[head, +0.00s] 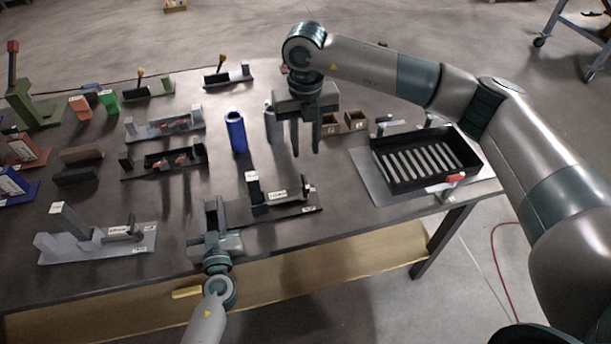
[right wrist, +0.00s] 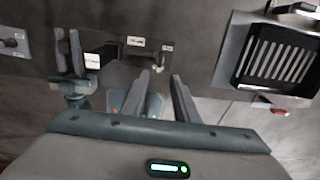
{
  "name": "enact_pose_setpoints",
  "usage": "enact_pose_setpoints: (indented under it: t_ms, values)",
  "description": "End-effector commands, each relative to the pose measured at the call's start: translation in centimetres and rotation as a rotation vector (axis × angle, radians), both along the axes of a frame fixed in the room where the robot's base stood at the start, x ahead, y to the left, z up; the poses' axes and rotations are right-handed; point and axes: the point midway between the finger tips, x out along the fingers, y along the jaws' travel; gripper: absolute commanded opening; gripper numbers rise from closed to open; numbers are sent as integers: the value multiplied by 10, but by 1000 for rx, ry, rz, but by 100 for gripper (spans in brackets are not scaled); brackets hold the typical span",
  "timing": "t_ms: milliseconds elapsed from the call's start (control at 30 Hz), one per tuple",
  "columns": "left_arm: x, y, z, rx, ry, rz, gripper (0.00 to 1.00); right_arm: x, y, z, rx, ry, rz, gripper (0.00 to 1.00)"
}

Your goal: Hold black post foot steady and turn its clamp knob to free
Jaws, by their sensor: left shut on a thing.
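The black post foot (head: 290,209) lies near the table's front edge, with a short upright post (head: 253,188) at its left end. Its clamp knob (head: 309,190) is at the right end, and the foot also shows in the right wrist view (right wrist: 135,54). My left gripper (head: 212,208) is at the foot's left end and shut on it; the exact contact is hard to see. My right gripper (head: 306,152) is open and empty, above the table behind the foot. Its spread fingers show in the right wrist view (right wrist: 159,78), apart from the knob (right wrist: 160,61).
A grey post foot (head: 75,253) stands at front left. A black slotted tray (head: 467,160) with a red-handled clamp (head: 452,180) is at right. A blue cylinder (head: 237,133) and small brown boxes (head: 333,128) stand behind the foot. Bare tabletop lies between foot and tray.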

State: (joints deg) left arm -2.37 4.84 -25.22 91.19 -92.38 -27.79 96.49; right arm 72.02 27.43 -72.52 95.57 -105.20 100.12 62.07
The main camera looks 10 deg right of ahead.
Motion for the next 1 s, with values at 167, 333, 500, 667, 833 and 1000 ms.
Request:
enact_pose_setpoints:
  t_ms: [167,333,500,667,833,1000]
  values:
    - [0,0,-1,0,1,-1,0,0,0,-1,0,0,1,27]
    - [0,0,-1,0,1,-1,0,0,0,-9,-1,2,1,27]
    - [0,0,-1,0,1,-1,0,-1,0,-27,-1,3,2,27]
    - [0,0,-1,0,1,-1,0,-1,0,-52,-1,3,2,27]
    - [0,0,-1,0,1,-1,0,-1,0,-80,-1,3,1,27]
    - [0,0,-1,0,1,-1,0,-1,0,-104,-1,2,2,27]
